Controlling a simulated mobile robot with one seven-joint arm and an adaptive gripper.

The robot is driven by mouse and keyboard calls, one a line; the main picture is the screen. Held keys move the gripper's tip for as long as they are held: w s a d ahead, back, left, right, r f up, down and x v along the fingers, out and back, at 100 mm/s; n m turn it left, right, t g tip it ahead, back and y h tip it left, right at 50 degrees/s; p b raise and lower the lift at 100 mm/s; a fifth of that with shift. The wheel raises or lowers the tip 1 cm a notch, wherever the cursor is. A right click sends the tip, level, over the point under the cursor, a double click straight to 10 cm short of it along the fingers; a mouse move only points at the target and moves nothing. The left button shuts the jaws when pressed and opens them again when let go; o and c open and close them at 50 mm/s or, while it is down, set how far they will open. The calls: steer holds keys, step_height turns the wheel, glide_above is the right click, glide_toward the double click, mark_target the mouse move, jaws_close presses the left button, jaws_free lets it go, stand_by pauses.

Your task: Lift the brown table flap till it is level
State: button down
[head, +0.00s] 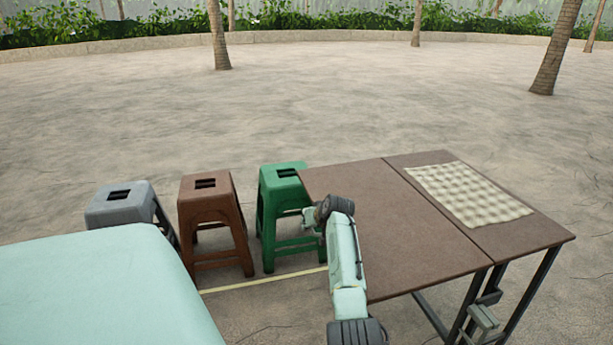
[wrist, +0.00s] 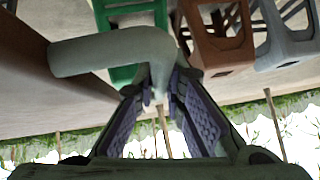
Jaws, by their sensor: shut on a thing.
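The brown table flap (head: 375,220) is the left leaf of the table, hinged along a seam to the fixed brown top (head: 515,235). The flap looks about in line with the fixed top, close to level. My gripper (head: 314,218) is at the flap's left edge, partly hidden by my wrist. In the wrist view my gripper (wrist: 167,88) is shut on a pale bent handle (wrist: 100,53) that joins the flap (wrist: 55,85). The handle's end lies between the two purple-padded fingers.
A green stool (head: 282,190) stands close to the flap's left edge and my gripper. A brown stool (head: 210,205) and a grey stool (head: 122,205) stand further left. A woven pale mat (head: 468,193) lies on the fixed top. Open ground lies behind the table.

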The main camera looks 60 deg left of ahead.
steer(key=shift+s+a+r, duration=0.1)
steer(key=shift+r, duration=0.2)
steer(key=c, duration=1.9)
jaws_free()
steer(key=shift+f, duration=0.1)
steer(key=shift+d+r, duration=0.25)
steer(key=shift+d, duration=0.05)
steer(key=v, duration=1.1)
steer(key=shift+d+r, duration=0.1)
